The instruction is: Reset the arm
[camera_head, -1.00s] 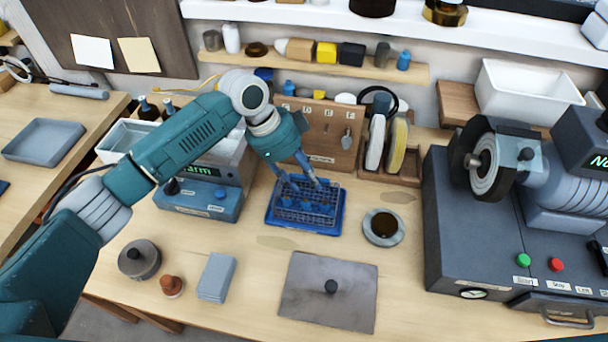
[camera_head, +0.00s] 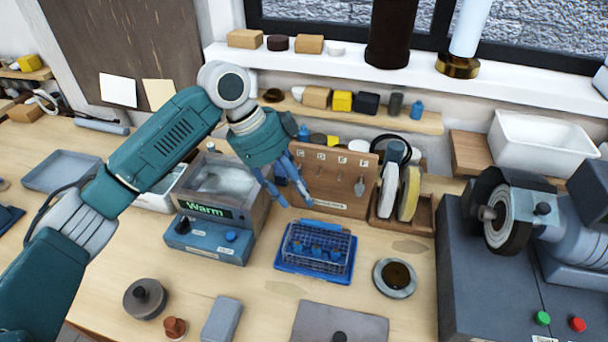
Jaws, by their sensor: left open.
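My left arm comes in from the left, and its gripper (camera_head: 284,192) hangs open and empty, fingers pointing down. It is above and behind the blue wire rack (camera_head: 318,250), in front of the wooden tool board (camera_head: 335,180). The rack sits in a blue tray and holds several small blue pieces. The gripper and rack appear apart. My right gripper is not in view.
A warming bath (camera_head: 215,225) labelled "Warm" stands left of the rack. A grinding machine (camera_head: 505,215) fills the right. A round dish (camera_head: 394,278) with dark liquid, a grey plate (camera_head: 335,328), a grey block (camera_head: 222,320) and a dark round weight (camera_head: 144,298) lie in front.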

